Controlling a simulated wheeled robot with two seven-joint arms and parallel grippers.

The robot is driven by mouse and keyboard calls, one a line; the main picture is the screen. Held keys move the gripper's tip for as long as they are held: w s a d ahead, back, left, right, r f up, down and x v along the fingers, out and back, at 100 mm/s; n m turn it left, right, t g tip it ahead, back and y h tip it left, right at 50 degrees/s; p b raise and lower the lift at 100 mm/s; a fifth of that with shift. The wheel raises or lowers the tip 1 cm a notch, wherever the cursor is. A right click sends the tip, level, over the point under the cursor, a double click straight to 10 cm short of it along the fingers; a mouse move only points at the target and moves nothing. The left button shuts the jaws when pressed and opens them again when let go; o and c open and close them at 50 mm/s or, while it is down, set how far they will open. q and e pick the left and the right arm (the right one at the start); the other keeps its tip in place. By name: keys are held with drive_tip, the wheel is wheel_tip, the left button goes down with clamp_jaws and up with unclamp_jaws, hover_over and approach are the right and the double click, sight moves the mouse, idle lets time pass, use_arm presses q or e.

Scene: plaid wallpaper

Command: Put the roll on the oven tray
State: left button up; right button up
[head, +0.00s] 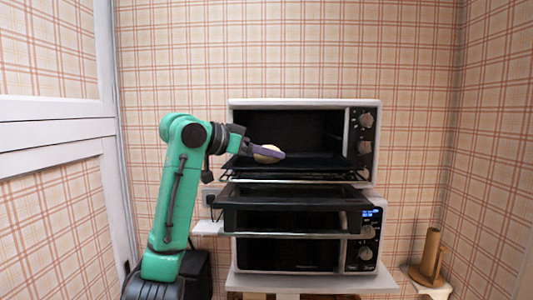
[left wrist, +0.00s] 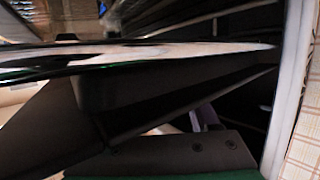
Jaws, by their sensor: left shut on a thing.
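The roll (head: 266,158), pale tan and rounded, is at the mouth of the upper oven (head: 305,104) in the head view. My left gripper (head: 267,152) reaches in from the left and is shut on the roll, with a purple-grey finger across it. The dark oven tray (head: 325,161) sits in the upper oven, below and around the roll. Whether the roll touches the tray is unclear. The left wrist view is filled by close dark surfaces and a finger part (left wrist: 205,118); I cannot make out the roll there. My right gripper is not in view.
A lower oven with a blue display (head: 367,213) stands beneath on a white stand (head: 315,284). A brown wooden object (head: 430,254) stands at right. A plaid wall closes the back.

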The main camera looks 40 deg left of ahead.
use_arm(q)
drive_tip(key=shift+f, duration=0.15)
drive_tip(key=o, duration=1.1)
drive_tip(key=shift+d, duration=0.1)
drive_tip(key=shift+o, duration=1.4)
drive_tip(key=b+v, duration=0.2)
drive_tip(key=v, duration=1)
drive_tip(key=shift+r, duration=0.2)
